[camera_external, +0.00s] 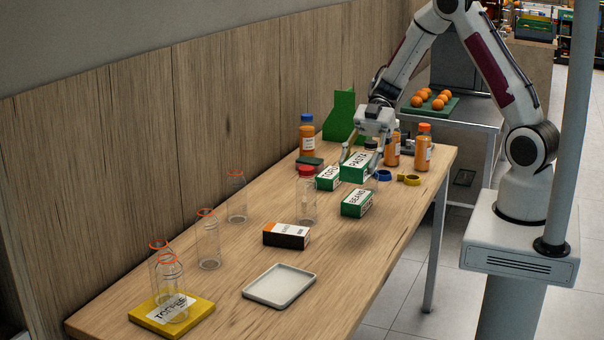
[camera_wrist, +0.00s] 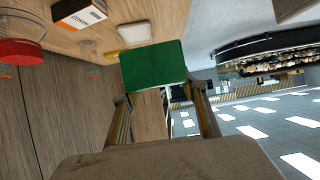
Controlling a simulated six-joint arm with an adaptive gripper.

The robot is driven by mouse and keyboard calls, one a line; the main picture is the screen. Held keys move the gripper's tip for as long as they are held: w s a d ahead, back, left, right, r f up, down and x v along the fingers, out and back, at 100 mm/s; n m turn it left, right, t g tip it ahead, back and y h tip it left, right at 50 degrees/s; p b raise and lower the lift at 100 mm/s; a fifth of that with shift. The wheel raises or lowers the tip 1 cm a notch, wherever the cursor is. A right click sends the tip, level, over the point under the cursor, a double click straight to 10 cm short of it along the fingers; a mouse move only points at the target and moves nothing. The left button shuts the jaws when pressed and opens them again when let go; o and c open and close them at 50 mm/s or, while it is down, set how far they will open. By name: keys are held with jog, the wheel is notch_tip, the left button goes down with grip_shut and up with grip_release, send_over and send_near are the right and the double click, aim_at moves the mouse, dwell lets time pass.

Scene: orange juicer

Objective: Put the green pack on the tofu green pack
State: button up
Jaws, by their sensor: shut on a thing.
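My gripper (camera_external: 362,156) points down and is shut on a green pack with a white label reading PASTA (camera_external: 355,168). In the wrist view the held pack (camera_wrist: 154,65) shows as a plain green face between the fingers. The green tofu pack (camera_external: 328,179) lies on the table just left of the held pack in the external view, and its right end is partly hidden. The held pack appears raised above the table; the exact gap is unclear.
A green BEANS pack (camera_external: 357,204) lies in front of the held pack. A red-capped jar (camera_external: 306,200) stands left of the tofu pack. Juice bottles (camera_external: 392,148) and blue and yellow rings (camera_external: 409,179) are to the right. An orange-black box (camera_external: 286,235) and a white tray (camera_external: 279,286) lie nearer.

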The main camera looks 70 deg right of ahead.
jog(key=shift+r, duration=0.5)
jog(key=shift+w+d, duration=0.25)
jog(key=shift+w, duration=0.05)
jog(key=w+d+m+t+h, duration=0.2)
jog(key=w+d+m+t, duration=0.5)
jog(key=w+d, duration=0.8)
jog(key=w+d+m+t+h, duration=0.2)
jog(key=d+m+h, duration=0.1)
jog(key=d, duration=0.7)
jog(key=w+d+m+t+h, duration=0.2)
jog(key=d+m, duration=0.1)
jog(key=d, duration=0.6)
jog(key=shift+w+d+f, duration=0.1)
jog(key=shift+d+f, duration=0.05)
jog(key=shift+f, duration=1.1)
jog(key=shift+w+d+f, duration=0.1)
jog(key=shift+d+f, duration=0.05)
jog(key=shift+f, duration=1.05)
jog(key=shift+f, duration=0.1)
jog(key=shift+f, duration=3.05)
